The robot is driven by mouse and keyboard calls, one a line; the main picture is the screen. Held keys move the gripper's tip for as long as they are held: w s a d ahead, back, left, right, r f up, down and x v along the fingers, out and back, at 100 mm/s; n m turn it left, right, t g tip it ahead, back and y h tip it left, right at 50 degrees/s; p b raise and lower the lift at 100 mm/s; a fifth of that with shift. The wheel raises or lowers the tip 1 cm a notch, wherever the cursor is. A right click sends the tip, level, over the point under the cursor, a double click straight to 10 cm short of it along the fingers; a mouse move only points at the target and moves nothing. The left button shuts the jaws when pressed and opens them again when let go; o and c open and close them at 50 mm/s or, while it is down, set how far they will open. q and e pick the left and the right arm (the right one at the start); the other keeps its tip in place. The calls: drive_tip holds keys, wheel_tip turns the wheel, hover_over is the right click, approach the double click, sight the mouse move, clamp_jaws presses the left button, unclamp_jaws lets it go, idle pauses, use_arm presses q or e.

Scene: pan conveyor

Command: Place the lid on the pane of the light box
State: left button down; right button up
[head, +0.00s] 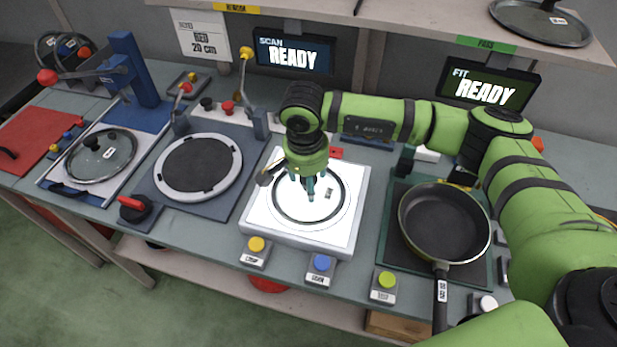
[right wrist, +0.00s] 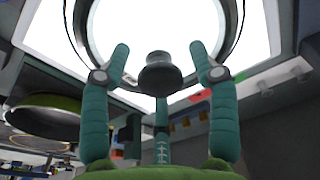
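The light box (head: 255,225) stands mid-bench with its white pane glowing. A round lid with a dark rim (head: 283,213) appears to lie flat on the pane, inside a thin circle outline; its label faces up. My right gripper (head: 312,190) is directly above the lid, fingers pointing down, hiding its middle. In the right wrist view the lid's dark knob (right wrist: 160,75) sits between the spread fingers of my right gripper (right wrist: 159,48), with gaps on both sides. The lid's rim (right wrist: 237,25) shows against the bright pane. My left gripper is not in view.
A frying pan (head: 440,222) stands right of the light box. A round dark plate (head: 197,163) and another glass lid (head: 101,156) are to the left. Buttons (head: 257,245) line the front edge. Two screens (head: 293,53) reading READY and a shelf (head: 300,25) stand behind.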

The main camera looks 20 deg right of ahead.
drive_tip(key=shift+r+p, duration=0.25)
drive_tip(key=shift+p, duration=0.05)
drive_tip(key=shift+r+b, duration=0.3)
drive_tip(key=shift+b, duration=0.05)
wheel_tip(320, 180, up, 11)
drive_tip(key=s+b, duration=0.1)
drive_tip(key=b, duration=0.2)
drive_tip(key=shift+a, duration=0.45)
drive_tip(key=shift+s+d, duration=0.1)
